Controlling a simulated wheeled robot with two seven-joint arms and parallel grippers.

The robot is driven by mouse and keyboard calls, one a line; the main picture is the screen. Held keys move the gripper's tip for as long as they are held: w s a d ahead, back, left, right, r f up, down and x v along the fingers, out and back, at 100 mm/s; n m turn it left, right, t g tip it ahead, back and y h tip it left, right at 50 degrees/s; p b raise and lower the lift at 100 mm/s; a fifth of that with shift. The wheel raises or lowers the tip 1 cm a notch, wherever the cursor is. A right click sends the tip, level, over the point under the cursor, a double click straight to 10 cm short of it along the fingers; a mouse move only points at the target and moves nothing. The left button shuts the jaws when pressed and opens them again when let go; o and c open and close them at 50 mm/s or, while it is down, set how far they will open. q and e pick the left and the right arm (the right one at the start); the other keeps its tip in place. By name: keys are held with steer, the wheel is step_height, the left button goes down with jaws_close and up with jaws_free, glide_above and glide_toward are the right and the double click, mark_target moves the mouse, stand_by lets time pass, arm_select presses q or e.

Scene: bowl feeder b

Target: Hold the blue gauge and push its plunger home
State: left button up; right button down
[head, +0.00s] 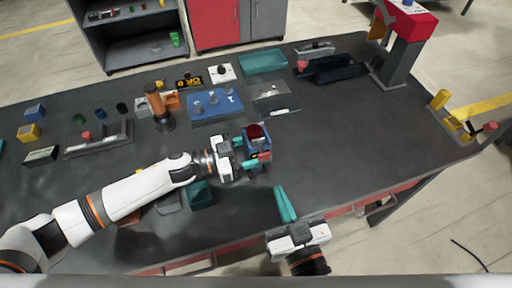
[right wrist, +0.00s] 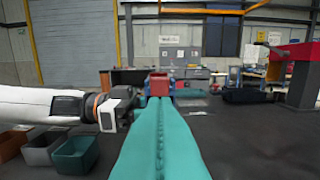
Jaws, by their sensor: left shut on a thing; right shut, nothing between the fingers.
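The blue gauge (head: 264,146) is held above the table by my left gripper (head: 250,153), whose teal fingers are shut on it. A dark red round part (head: 256,131) shows on top of the gauge and a smaller red part (head: 265,156) on its near side; I cannot tell which is the plunger. My right gripper (head: 283,191) is shut and empty near the table's front edge, apart from the gauge. In the right wrist view its teal fingers (right wrist: 160,110) point toward the gauge's red part (right wrist: 159,84). My left gripper partly hides the gauge.
A blue board with grey knobs (head: 215,106) lies behind the gauge. A teal tray (head: 263,62) and a dark tray (head: 335,69) lie farther back. A red-topped grey post (head: 403,50) stands at the back right. The table right of the gauge is clear.

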mark_target(265, 158)
steer(key=shift+x, duration=2.95)
steer(key=shift+x, duration=0.85)
steer(key=shift+s+d+f, duration=0.1)
steer(key=shift+v, duration=2.95)
arm_select(q)
steer(key=o, duration=1.5)
steer(key=shift+s+v, duration=0.2)
steer(key=shift+v, duration=9.8)
arm_select(e)
steer(key=shift+r, duration=0.3)
